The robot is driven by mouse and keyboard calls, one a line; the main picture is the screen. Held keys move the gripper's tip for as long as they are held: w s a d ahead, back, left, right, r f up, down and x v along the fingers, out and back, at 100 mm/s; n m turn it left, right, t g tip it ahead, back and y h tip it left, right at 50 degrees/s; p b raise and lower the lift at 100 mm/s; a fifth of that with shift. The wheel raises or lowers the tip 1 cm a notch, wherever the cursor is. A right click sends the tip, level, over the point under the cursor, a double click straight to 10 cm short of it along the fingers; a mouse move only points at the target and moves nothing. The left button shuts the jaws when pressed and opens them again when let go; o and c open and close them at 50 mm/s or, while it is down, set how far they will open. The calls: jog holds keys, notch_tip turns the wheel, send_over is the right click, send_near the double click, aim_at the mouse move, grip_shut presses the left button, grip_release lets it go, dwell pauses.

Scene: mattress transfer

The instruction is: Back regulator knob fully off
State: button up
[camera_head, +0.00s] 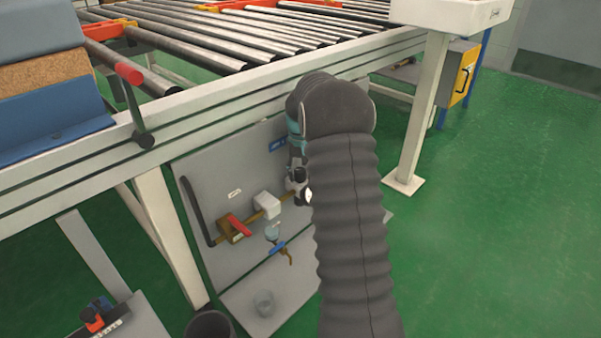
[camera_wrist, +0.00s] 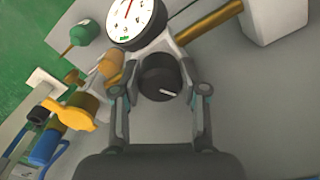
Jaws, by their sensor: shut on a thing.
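The regulator knob (camera_wrist: 160,77) is a black round knob with a white pointer line, in the middle of the wrist view. The pointer lies towards the lower right. The regulator's white-faced gauge (camera_wrist: 137,20) with a red needle stands just above it. My gripper (camera_wrist: 160,68) has one finger on each side of the knob and is shut on it. In the head view my arm covers much of the regulator, so the knob is not clear there.
The grey panel (camera_head: 210,180) stands below the roller conveyor (camera_head: 220,45) and carries a brass pipe, a red-handled valve (camera_head: 239,226) and a blue-handled tap (camera_head: 277,248). A yellow-handled valve (camera_wrist: 75,119) is left of the knob. The green floor at right is clear.

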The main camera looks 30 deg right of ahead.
jog(key=n+p, duration=0.2)
jog(key=n, duration=0.2)
jog(key=shift+r, duration=0.1)
jog(key=n+p, duration=0.1)
jog(key=n, duration=0.3)
jog(key=shift+d+n+p, duration=0.1)
jog(key=shift+n+p, duration=0.2)
jog(key=shift+p, duration=0.05)
jog(key=n+p, duration=0.1)
jog(key=n, duration=0.7)
jog(key=shift+w+d+p, duration=0.1)
jog(key=shift+p, duration=0.3)
jog(key=n, duration=0.6)
jog(key=shift+w+p, duration=0.1)
jog(key=shift+p, duration=0.3)
jog(key=n, duration=0.5)
jog(key=shift+w+n, duration=0.1)
jog(key=shift+n, duration=0.3)
